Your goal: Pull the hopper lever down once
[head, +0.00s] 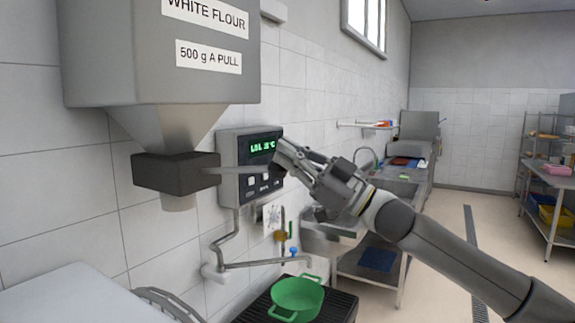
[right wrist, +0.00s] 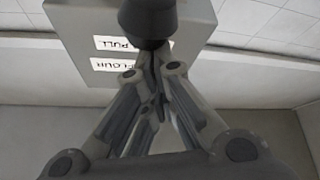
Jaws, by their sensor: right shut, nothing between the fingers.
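The grey flour hopper (head: 160,60) hangs at the upper left, labelled white flour and 500 g a pull. A dark block (head: 175,172) with a short spout sits under its cone. The pale lever rod (head: 230,171) sticks out level to the right from this block. My right gripper (head: 282,152) is shut and empty near the rod's outer end, which it partly hides. In the right wrist view a dark rounded knob (right wrist: 148,18) overlaps the tips of the closed fingers (right wrist: 154,62). I cannot tell whether they touch. My left gripper is out of view.
A control panel (head: 236,184) with a green display is on the tiled wall behind the lever. Below, a green pot (head: 297,298) stands on a dark grate, with a bent pipe (head: 250,265) behind. A sink counter and a shelf rack (head: 548,180) stand farther right.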

